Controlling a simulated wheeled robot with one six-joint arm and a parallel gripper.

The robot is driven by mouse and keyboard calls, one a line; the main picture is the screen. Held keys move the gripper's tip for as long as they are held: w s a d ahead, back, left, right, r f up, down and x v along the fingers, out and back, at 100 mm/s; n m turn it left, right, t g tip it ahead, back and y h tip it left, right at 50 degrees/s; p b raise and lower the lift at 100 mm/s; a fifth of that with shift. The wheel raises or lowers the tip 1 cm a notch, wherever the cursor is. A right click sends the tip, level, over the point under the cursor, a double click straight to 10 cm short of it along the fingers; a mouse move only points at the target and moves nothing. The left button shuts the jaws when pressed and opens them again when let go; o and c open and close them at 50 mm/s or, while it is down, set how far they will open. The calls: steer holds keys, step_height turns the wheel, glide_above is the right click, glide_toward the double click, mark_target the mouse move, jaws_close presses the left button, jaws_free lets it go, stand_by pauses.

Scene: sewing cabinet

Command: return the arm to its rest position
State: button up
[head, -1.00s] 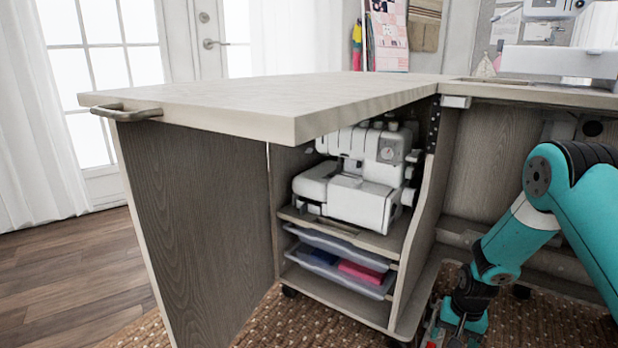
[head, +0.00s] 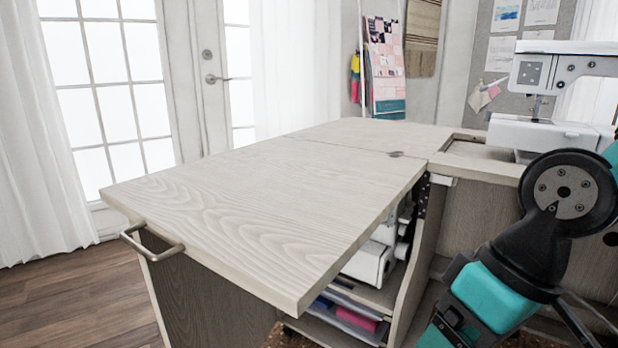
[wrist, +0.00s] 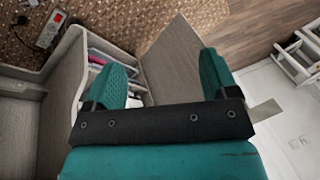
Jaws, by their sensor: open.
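My gripper (wrist: 160,76) shows in the wrist view with its two teal fingers spread well apart and nothing between them. Beyond the fingers are a grey wood panel (wrist: 178,62) and the rug. My arm is folded at the right edge of the head view, its dark wrist joint in front of the cabinet's right part. The fingertips are not clearly visible in the head view.
The sewing cabinet's pale extended top (head: 250,205) fills the middle, with a metal handle (head: 150,245) on its left. A white sewing machine (head: 560,85) stands at right. Below are a serger (head: 372,262) and trays. A power strip (wrist: 50,28) lies on the rug.

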steer(key=s+r+p, duration=0.2)
steer(key=r+p, duration=1.7)
steer(key=r, duration=0.1)
steer(key=s+r+n+p, duration=0.1)
steer(key=r+p, duration=1.8)
steer(key=r, duration=0.1)
steer(key=shift+s+a, duration=0.15)
steer(key=shift+s, duration=0.2)
